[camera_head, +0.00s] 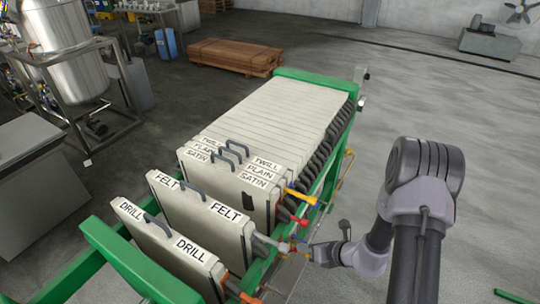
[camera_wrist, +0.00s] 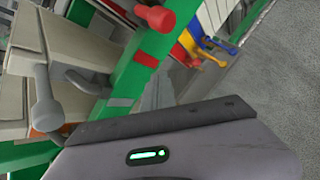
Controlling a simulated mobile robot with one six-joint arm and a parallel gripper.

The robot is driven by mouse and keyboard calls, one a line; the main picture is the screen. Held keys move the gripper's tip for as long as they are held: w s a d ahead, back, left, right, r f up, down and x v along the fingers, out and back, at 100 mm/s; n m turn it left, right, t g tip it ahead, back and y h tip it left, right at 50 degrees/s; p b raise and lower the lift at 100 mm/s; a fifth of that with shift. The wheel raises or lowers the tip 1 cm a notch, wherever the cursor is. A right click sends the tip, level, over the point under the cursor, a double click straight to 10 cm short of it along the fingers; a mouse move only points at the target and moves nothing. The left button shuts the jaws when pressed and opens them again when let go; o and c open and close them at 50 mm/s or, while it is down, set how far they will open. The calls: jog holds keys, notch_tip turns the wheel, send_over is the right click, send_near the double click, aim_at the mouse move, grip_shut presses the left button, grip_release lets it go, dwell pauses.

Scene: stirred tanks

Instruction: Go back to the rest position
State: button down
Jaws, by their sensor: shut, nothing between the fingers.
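My gripper (camera_head: 314,252) is at the end of my arm, low on the right side of the filter press (camera_head: 317,79). It points left toward the press's green side rail and its coloured taps. It looks shut and empty. Whether its tips touch a tap cannot be told in the head view.
The press holds several pale plates, with FELT (camera_head: 200,213) and DRILL (camera_head: 165,250) plates spaced apart at the front. A yellow tap (camera_head: 301,197) sticks out from the right side. A steel tank (camera_head: 65,55) stands back left. A wooden pallet (camera_head: 235,57) lies behind. The floor at right is open.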

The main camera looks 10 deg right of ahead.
jog(key=s+a+r+n+g+y+b, duration=0.1)
jog(key=s+a+r+n+b, duration=0.15)
jog(key=a+r+n, duration=0.4)
jog(key=s+a+r+n+g+y+b, duration=0.1)
jog(key=s+a+r+n+g+b, duration=0.2)
jog(key=r+n, duration=0.7)
jog(key=s+d+r+n+t+h+b, duration=0.1)
jog(key=s+r+n+h+b, duration=0.1)
jog(key=s+n, duration=0.5)
jog(key=s+d+r+n+t+h+b, duration=0.1)
jog(key=s+d+r+n+h+b, duration=0.1)
jog(key=s+r+n, duration=0.4)
jog(key=s+h+b, duration=0.1)
jog(key=s+h, duration=0.1)
jog(key=s, duration=0.1)
jog(key=shift+s+r+n+t+b, duration=0.25)
jog(key=shift+s+n+t+b, duration=0.05)
jog(key=shift+n+b, duration=0.05)
